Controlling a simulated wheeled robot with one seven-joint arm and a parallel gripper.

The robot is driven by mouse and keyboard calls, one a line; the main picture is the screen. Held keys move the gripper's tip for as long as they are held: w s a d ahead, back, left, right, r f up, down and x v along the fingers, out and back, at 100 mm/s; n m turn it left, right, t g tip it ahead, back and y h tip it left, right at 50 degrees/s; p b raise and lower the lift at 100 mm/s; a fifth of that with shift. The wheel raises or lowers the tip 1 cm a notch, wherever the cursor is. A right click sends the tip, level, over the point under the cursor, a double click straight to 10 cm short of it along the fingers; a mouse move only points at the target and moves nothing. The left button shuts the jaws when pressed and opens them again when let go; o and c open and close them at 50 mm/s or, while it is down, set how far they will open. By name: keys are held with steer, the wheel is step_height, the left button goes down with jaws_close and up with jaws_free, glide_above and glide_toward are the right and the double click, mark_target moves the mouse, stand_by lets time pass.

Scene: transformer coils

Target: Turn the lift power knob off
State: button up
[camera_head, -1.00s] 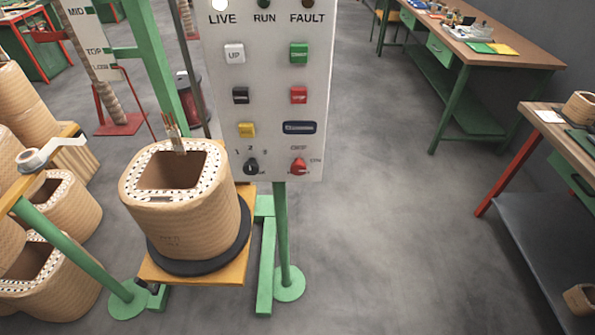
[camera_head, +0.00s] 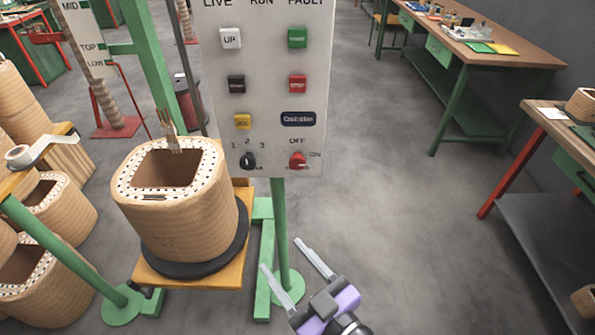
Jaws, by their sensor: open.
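The control panel (camera_head: 265,115) is a pale upright board on a green post. A red knob (camera_head: 297,160) sits at its lower right, with "OFF" printed above it and a smaller label to its right; its exact setting is too small to tell. A black selector knob (camera_head: 248,161) with numbers 1, 2 and 3 sits to its left. My gripper (camera_head: 284,254) is at the bottom of the view, below the panel and apart from it. Its two grey fingers are spread and empty, pointing up and leftward.
A large tan coil (camera_head: 195,225) stands on a yellow platform (camera_head: 190,278) left of the post. More coils (camera_head: 60,210) stack at the far left. A workbench (camera_head: 500,52) and a side table (camera_head: 560,123) stand at the right. The floor (camera_head: 400,240) between is clear.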

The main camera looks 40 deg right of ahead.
steer(key=w+d+m+h+b, duration=0.1)
steer(key=w+d+m+h, duration=0.15)
steer(key=w, duration=0.75)
steer(key=m+g+h, duration=0.3)
steer(key=m+h, duration=0.4)
steer(key=h, duration=0.1)
glide_toward(298, 163)
steer(key=w, duration=0.1)
steer(key=shift+n, duration=0.25)
steer(key=p+x, duration=0.1)
steer(key=x, duration=0.7)
steer(key=shift+d+f, duration=0.1)
steer(key=shift+d, duration=0.2)
jaws_close()
